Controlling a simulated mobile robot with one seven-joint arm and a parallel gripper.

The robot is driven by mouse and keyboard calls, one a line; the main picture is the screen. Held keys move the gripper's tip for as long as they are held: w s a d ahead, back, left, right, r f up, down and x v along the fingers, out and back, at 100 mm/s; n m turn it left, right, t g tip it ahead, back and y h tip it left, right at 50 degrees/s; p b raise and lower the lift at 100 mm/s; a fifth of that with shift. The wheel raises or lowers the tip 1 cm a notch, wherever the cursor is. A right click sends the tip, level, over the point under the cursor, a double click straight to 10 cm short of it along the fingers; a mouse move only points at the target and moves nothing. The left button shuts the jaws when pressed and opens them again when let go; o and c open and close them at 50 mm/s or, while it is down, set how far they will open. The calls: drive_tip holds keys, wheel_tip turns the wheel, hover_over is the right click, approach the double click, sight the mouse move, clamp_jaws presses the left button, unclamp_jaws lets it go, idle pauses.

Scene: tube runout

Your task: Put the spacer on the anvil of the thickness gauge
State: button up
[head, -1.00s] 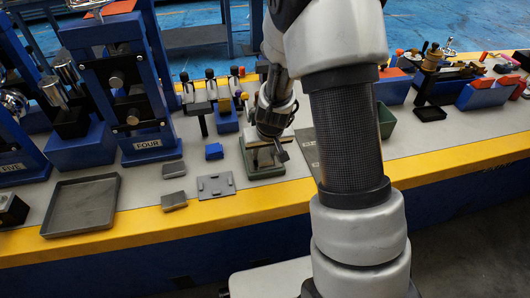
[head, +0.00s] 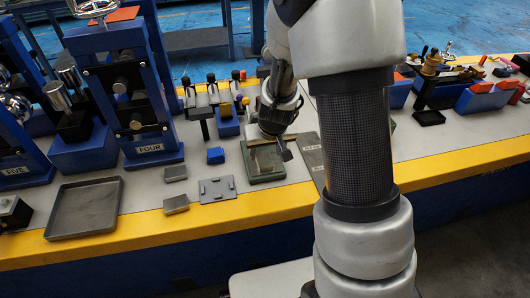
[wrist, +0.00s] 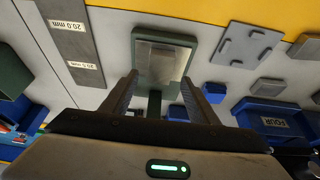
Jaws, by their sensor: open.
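No piece is clearly the spacer. Small grey blocks (head: 175,173) (head: 176,204) lie left of the gauge, beside a flat grey plate with pegs (head: 217,190).
A shallow grey tray (head: 58,232) stands at the front left, near the blue FOUR press (head: 150,160). A small blue block (head: 215,155) lies just left of the gauge. A grey strip marked in millimetres (wrist: 75,45) lies beside it. Bare bench shows along the front.

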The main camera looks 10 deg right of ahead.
drive_tip(key=s+a+r+y+p, duration=0.1)
drive_tip(key=s+r, duration=0.4)
drive_tip(key=r, duration=0.5)
drive_tip(key=s+a+r+p, duration=0.1)
drive_tip(key=s+r, duration=0.4)
drive_tip(key=r, duration=0.6)
drive_tip(key=s+d+r, duration=0.1)
drive_tip(key=s+r, duration=0.2)
drive_tip(key=s, duration=0.3)
drive_tip(key=s+d+r+t+h, duration=0.1)
drive_tip(key=s+r, duration=0.3)
drive_tip(key=s, duration=0.3)
drive_tip(key=shift+r, duration=0.2)
drive_tip(key=shift+s, duration=0.1)
